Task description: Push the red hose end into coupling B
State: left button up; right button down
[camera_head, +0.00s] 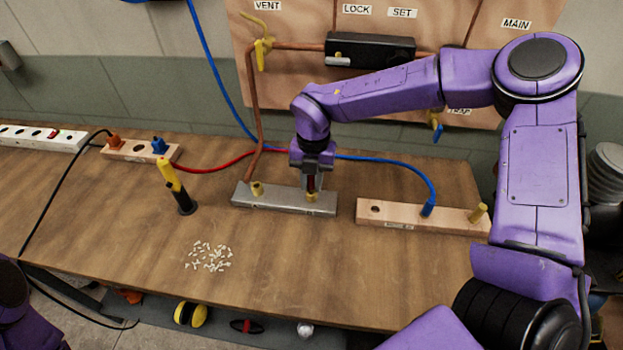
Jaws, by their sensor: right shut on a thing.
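My right gripper (312,182) points down over the right end of a grey metal block (285,203) on the bench. It is shut on a dark red piece that looks like the red hose end, mostly hidden by the fingers. Directly below is a brass coupling (312,197); I cannot tell whether the hose end is in it or only touching. A second brass coupling (257,188) stands at the block's left end. No readable letter shows which is coupling B. The red hose (208,168) runs from the left behind the block. My left gripper is out of view.
A wooden block (385,222) at the right holds the blue hose end (428,207) and a peg. A yellow-and-black tool (175,185) stands left of the metal block. Small white pieces (209,256) lie in front. The pipe panel (295,100) rises behind.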

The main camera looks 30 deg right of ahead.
jog(key=shift+f+b, duration=0.4)
jog(key=shift+f, duration=0.25)
jog(key=c, duration=0.9)
grip_release()
jog(key=shift+o, duration=0.2)
jog(key=shift+r, duration=0.2)
notch_tip(320, 180, up, 5)
jog(key=p, duration=0.4)
jog(key=shift+w+d, duration=0.1)
jog(key=shift+d, duration=0.05)
jog(key=shift+f, duration=0.1)
